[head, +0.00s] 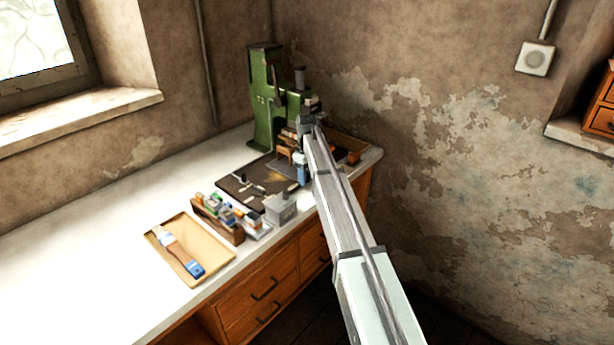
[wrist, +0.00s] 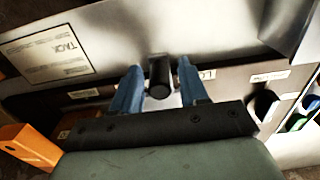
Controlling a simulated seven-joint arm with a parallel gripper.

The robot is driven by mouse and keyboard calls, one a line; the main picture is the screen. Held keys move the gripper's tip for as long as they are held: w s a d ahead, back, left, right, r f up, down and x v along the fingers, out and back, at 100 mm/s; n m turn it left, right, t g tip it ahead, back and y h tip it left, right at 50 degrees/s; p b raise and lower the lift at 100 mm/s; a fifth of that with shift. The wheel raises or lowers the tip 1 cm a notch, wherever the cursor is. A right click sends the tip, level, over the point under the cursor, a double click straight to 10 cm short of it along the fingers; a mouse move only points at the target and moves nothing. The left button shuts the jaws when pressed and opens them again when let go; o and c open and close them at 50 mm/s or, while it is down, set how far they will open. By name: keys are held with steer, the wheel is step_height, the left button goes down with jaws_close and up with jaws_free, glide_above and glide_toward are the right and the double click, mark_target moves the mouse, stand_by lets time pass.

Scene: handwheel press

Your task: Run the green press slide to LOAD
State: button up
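The green press (head: 262,100) stands at the back right end of the bench. My arm reaches to it, and the arm hides part of its right side; my fingers are not clear in the head view. In the wrist view, my gripper (wrist: 160,72) has two blue fingers spread apart. A dark round peg (wrist: 160,78) lies between them, with a gap on each side. A plate (wrist: 58,52) reading "TACK" is at the upper left. I cannot make out the slide itself.
In the wrist view, a black knob (wrist: 265,104) is to the right and an orange block (wrist: 28,146) to the left. On the bench are a dark mat (head: 240,190), a wooden box of small items (head: 222,229) and a tray (head: 216,238) with a brush. The bench's left is clear.

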steer(key=c, duration=0.7)
steer(key=shift+s+a, duration=3.15)
steer(key=shift+s, duration=0.05)
steer(key=o, duration=1.3)
steer(key=shift+s+a, duration=0.1)
steer(key=shift+c, duration=0.5)
steer(key=shift+r, duration=0.1)
